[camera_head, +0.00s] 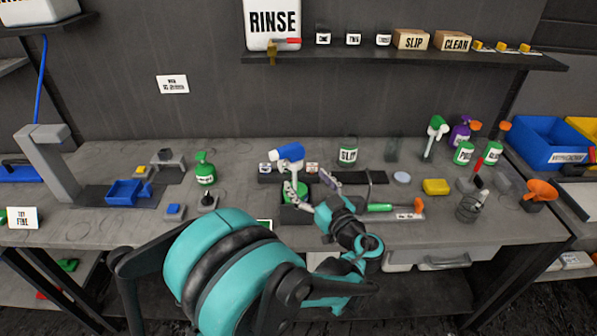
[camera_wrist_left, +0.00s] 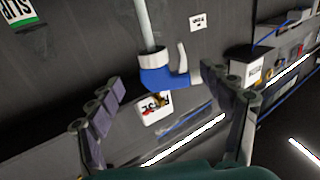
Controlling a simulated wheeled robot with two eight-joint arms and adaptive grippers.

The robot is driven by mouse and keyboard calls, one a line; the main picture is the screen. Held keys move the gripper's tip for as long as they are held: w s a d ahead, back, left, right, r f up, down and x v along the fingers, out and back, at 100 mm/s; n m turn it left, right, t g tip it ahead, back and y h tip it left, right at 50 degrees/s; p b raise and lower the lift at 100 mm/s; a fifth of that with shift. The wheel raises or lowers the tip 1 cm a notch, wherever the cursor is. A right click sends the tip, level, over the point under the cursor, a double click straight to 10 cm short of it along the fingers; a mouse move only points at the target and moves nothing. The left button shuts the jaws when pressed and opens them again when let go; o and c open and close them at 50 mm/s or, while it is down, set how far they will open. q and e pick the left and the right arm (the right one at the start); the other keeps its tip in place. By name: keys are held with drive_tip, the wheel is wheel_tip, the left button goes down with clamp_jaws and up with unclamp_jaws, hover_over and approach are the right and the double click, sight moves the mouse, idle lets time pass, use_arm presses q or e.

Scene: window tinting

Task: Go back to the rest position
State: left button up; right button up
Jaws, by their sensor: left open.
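My left arm reaches in from the lower left over the workbench (camera_head: 90,218). Its left gripper (camera_head: 310,186) is open, near the middle of the bench. A sprayer with a blue head and white neck (camera_head: 288,153) stands just beyond the fingers, above a dark holder with a green part (camera_head: 293,203). In the left wrist view, the blue sprayer head (camera_wrist_left: 160,77) and its pale stem appear between the spread fingers (camera_wrist_left: 160,90), with visible gaps on both sides. No contact shows. My right gripper is not in view.
A shelf (camera_head: 420,60) runs above the bench.

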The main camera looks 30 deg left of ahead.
use_arm(q)
drive_tip(key=v, duration=0.6)
drive_tip(key=s+a+f+m+g+h, duration=0.2)
drive_tip(key=s+f+m+g+h, duration=0.1)
drive_tip(key=s+f+m+h, duration=0.45)
drive_tip(key=s+d+f+m+h, duration=0.2)
drive_tip(key=s+d+m+h, duration=0.2)
drive_tip(key=s+d+h, duration=0.2)
drive_tip(key=shift+s+d+t+h, duration=0.2)
drive_tip(key=shift+d+t+h, duration=0.2)
drive_tip(key=shift+d+h, duration=0.6)
drive_tip(key=shift+s+d+r, duration=0.1)
drive_tip(key=shift+d, duration=0.55)
drive_tip(key=shift+c, duration=0.3)
drive_tip(key=m+t+y, duration=0.2)
drive_tip(key=m+y, duration=1.4)
drive_tip(key=m, duration=0.9)
approach(295, 167)
drive_tip(key=shift+n+h, duration=0.25)
drive_tip(key=x, duration=0.9)
drive_tip(key=shift+a+r+p, duration=0.15)
drive_tip(key=shift+a+p, duration=0.15)
drive_tip(key=shift+p, duration=0.05)
